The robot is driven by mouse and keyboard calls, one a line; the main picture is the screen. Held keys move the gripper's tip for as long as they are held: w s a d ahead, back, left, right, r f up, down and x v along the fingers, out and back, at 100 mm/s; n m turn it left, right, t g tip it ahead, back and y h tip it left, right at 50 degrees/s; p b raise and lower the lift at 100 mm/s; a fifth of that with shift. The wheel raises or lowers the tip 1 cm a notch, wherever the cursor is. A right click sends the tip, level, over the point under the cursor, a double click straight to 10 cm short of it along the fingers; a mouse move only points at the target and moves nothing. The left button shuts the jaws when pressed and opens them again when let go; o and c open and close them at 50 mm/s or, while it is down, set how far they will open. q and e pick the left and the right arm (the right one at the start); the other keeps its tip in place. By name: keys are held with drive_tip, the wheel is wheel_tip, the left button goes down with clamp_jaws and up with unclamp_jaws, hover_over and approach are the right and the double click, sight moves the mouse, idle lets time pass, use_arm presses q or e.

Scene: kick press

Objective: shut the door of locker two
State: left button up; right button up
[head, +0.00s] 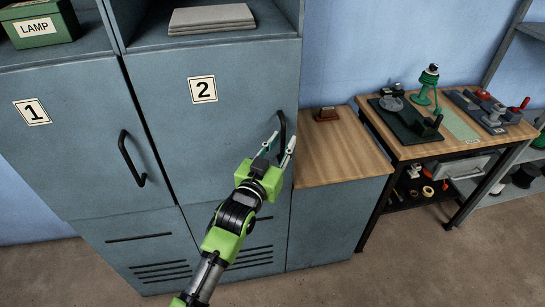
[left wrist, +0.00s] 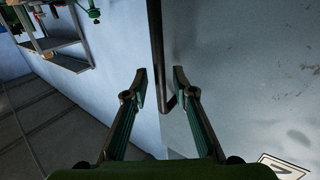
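The locker two door (head: 225,130) is a grey-blue panel with a "2" label (head: 202,89). It looks flush or nearly flush with the locker front; I cannot tell if a small gap is left. Its dark bar handle (head: 282,130) is at the right edge. My left gripper (head: 281,147) is at this handle, fingers apart. In the left wrist view, the open fingers (left wrist: 160,88) frame the handle's dark lower end (left wrist: 169,103), with no clear contact. The door surface (left wrist: 250,70) fills the right of that view. My right gripper is not in view.
Locker one's door (head: 75,130), with its own handle (head: 131,160), is to the left. A wooden-topped cabinet (head: 340,155) stands close at the right of locker two. Beyond it is a workbench (head: 440,140) with tools. Open floor (head: 400,275) lies in front.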

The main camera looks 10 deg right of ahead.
use_arm(q)
drive_tip(key=v, duration=1)
drive_tip(key=shift+s+a, duration=0.2)
drive_tip(key=shift+s, duration=0.15)
